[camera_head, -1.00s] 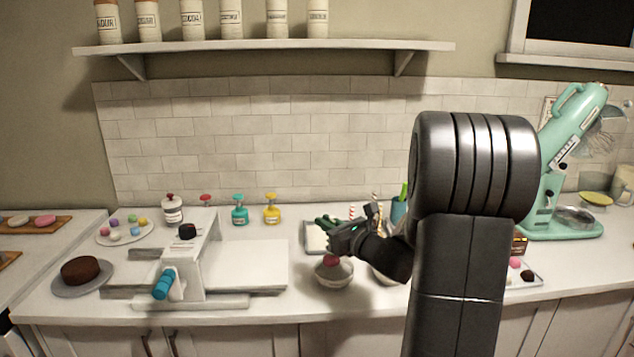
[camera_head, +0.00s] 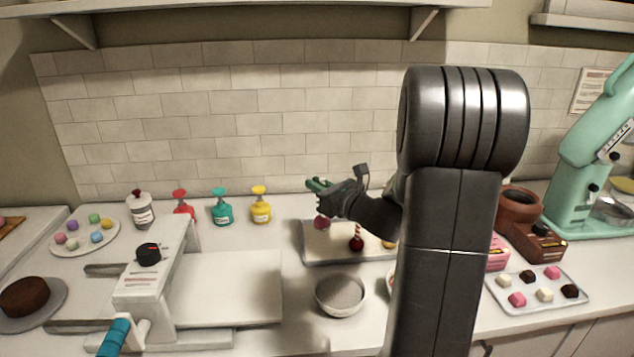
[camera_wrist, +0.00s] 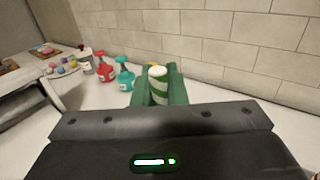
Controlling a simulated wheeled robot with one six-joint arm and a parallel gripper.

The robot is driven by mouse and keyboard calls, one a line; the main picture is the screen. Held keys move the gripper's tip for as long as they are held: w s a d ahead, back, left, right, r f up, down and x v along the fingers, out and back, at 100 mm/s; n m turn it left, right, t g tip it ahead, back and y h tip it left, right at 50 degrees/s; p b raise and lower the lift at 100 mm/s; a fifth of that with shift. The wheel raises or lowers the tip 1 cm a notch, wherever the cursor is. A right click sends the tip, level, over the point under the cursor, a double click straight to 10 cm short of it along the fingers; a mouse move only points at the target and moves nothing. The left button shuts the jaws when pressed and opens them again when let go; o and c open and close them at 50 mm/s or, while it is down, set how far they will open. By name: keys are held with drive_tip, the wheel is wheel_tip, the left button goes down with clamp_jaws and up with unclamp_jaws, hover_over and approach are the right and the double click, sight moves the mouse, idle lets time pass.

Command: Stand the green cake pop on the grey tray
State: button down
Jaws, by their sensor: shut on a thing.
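My gripper (camera_head: 322,187) has green fingers and is shut on the green-and-white striped stick (camera_wrist: 158,86) of a cake pop. In the head view a pink-red ball (camera_head: 322,222) hangs ball-down below the fingers, over the tray's back left part. I cannot tell whether it touches the tray. The grey tray (camera_head: 318,262) has a pale inside. A dark red cake pop (camera_head: 356,244) stands ball-down on it, with a striped stick. A yellowish ball (camera_head: 389,244) shows partly beside my arm. No green ball is visible.
A bowl of grey grains (camera_head: 340,292) stands in front of the tray; another bowl (camera_head: 391,284) is mostly behind my arm. A sweets tray (camera_head: 540,290) lies right.

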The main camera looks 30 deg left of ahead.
drive_tip(key=shift+f+b, duration=2.55)
drive_tip(key=shift+f, duration=1.05)
drive_tip(key=shift+f+b, duration=0.45)
drive_tip(key=shift+b, duration=0.15)
drive_tip(key=c, duration=1.4)
unclamp_jaws()
drive_tip(key=b+v, duration=0.1)
drive_tip(key=v, duration=1.3)
drive_tip(key=shift+a, duration=0.1)
